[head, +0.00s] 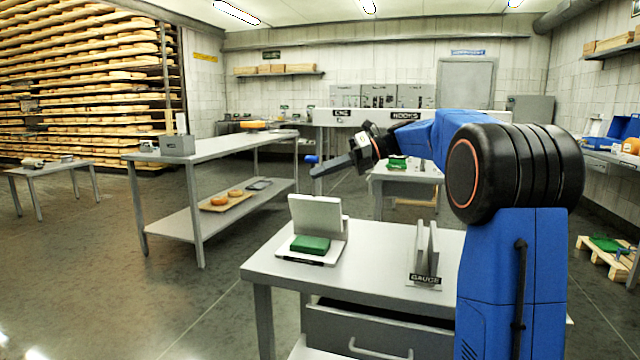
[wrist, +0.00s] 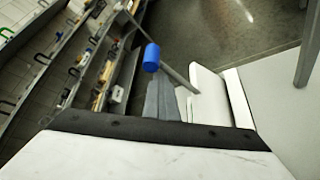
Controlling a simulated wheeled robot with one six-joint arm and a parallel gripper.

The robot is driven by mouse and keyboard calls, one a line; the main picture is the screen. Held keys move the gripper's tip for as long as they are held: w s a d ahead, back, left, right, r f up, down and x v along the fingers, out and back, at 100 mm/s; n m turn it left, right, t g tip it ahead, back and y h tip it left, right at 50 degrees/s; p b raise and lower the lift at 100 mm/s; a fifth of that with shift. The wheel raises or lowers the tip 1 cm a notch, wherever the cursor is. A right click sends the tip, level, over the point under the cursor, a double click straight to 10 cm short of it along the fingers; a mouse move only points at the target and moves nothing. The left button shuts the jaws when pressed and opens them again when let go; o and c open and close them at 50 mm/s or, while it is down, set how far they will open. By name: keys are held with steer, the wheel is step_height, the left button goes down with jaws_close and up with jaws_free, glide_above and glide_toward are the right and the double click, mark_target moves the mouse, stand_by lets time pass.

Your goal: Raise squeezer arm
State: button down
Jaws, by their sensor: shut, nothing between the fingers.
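The squeezer stands on the near grey table, with a white base, an upright white plate (head: 317,213) and a green block (head: 310,244) in front of the plate. A blue handle (head: 311,159) shows above the plate. In the wrist view the blue handle (wrist: 152,57) sits by a thin grey rod that runs toward the white plate (wrist: 207,95). My gripper (head: 316,172) is shut and empty, with its tips close to the blue handle. The shut fingers also show in the wrist view (wrist: 162,84), just below the handle. I cannot tell whether they touch it.
A gauge stand (head: 424,258) with upright plates is on the right of the near table (head: 375,280). A long grey table (head: 215,150) with a lower shelf stands at the left. Cheese racks (head: 80,80) fill the far left. Floor is clear left of the near table.

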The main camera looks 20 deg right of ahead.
steer(key=shift+w+d+r, duration=0.2)
steer(key=shift+w+d, duration=0.25)
steer(key=shift+w, duration=0.2)
steer(key=shift+w+d+r, duration=0.15)
steer(key=shift+w+d, duration=0.3)
steer(key=shift+w, duration=0.15)
steer(key=shift+s, duration=0.1)
